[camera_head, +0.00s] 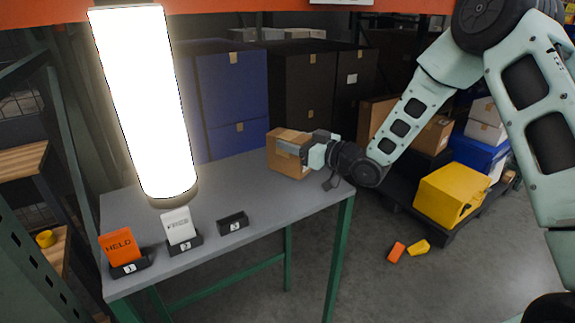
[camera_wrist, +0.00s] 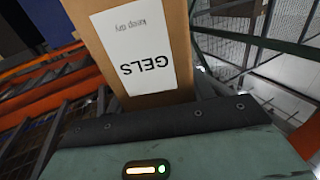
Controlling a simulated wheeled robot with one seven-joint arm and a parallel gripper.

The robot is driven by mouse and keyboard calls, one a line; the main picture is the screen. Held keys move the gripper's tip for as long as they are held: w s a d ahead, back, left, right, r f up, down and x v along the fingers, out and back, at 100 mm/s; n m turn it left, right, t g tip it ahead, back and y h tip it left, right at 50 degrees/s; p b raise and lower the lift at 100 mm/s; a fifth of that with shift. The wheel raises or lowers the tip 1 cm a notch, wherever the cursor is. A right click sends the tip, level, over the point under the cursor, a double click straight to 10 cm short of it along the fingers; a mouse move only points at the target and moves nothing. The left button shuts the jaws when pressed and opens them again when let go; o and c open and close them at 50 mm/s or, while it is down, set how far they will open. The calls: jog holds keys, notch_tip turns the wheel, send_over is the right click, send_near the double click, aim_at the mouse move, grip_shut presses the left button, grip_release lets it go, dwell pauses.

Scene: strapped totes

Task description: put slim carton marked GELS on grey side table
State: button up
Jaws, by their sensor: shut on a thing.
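The slim brown carton (camera_head: 282,159) is at the back right part of the grey side table (camera_head: 232,186). In the wrist view the carton (camera_wrist: 180,40) shows a white label reading GELS, upside down. My gripper (camera_head: 308,150) reaches in from the right and is shut on the carton. In the wrist view a dark pad of my gripper (camera_wrist: 150,122) lies against the carton's near end. The carton's underside is at or just over the tabletop; I cannot tell if it touches.
A bright cylindrical lamp (camera_head: 148,100) stands on the table's left. Along the front are an orange HELD card (camera_head: 119,246), a white card (camera_head: 179,226) and an empty holder (camera_head: 232,223). The middle tabletop is clear. A yellow tote (camera_head: 449,194) and small floor items (camera_head: 397,252) lie right.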

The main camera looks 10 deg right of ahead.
aim_at(294, 162)
jog(key=shift+f+p, duration=0.6)
jog(key=shift+f, duration=2.3)
jog(key=shift+f, duration=0.2)
jog(key=o, duration=1.2)
jog(key=shift+c, duration=0.2)
